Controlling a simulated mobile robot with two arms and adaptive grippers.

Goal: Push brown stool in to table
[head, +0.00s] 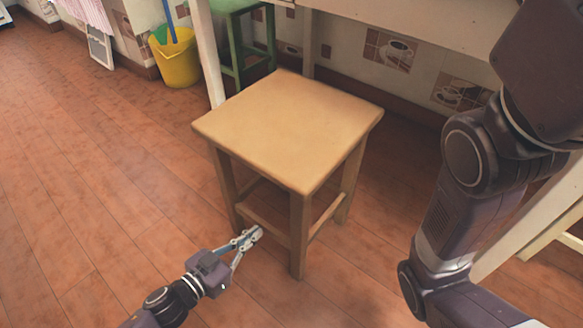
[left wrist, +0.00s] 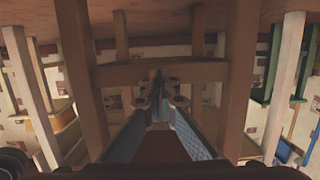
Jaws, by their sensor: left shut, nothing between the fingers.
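The brown stool (head: 290,122) stands upright on the floor in the middle of the head view, with a light wooden seat and darker legs. The table (head: 400,18) is behind it, its pale top along the upper edge of the head view. The far side of the stool is near the table's front left leg (head: 208,55). My left gripper (head: 254,234) is shut and empty, low at the stool's near side by a lower rung. In the left wrist view, its fingers (left wrist: 160,88) are together close to a stool crossbar (left wrist: 160,73); contact is unclear. My right gripper is out of view.
A green stool (head: 236,45) stands under the table's left end. A yellow bucket (head: 177,62) is beside it by the tiled wall. My right arm fills the right side. Open floor lies to the left.

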